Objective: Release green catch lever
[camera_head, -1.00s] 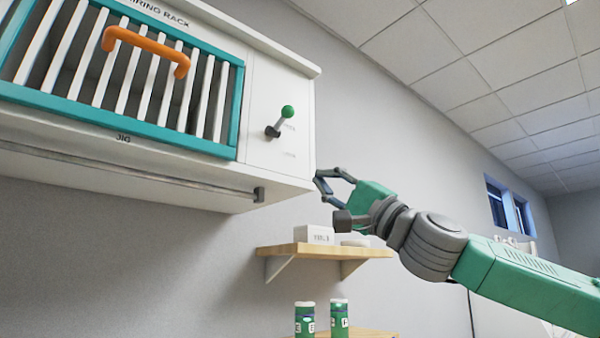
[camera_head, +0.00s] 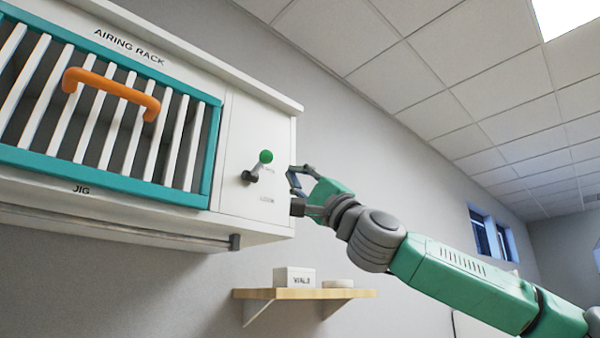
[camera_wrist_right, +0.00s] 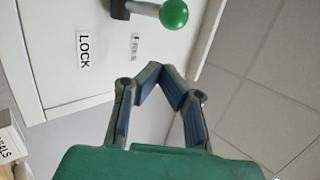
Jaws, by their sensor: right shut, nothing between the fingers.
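The green catch lever (camera_head: 265,157) has a green ball knob on a short grey arm from a dark pivot, on the white panel at the cabinet's right end. Its arm slants up and to the right. In the wrist view the green knob (camera_wrist_right: 173,14) is at the top, beyond my fingertips, with a LOCK label (camera_wrist_right: 84,50) at its left. My right gripper (camera_head: 292,182) is just right of the lever, near the cabinet's edge, and apart from the knob. In the wrist view its fingertips (camera_wrist_right: 162,82) meet with nothing between them. My left gripper is not in view.
The cabinet (camera_head: 260,110) has a teal-framed slatted door with an orange handle (camera_head: 112,92) left of the lever. A metal rail (camera_head: 120,230) runs below it. A wooden shelf (camera_head: 305,294) with a white box (camera_head: 294,277) is lower down. Free room lies right of the cabinet.

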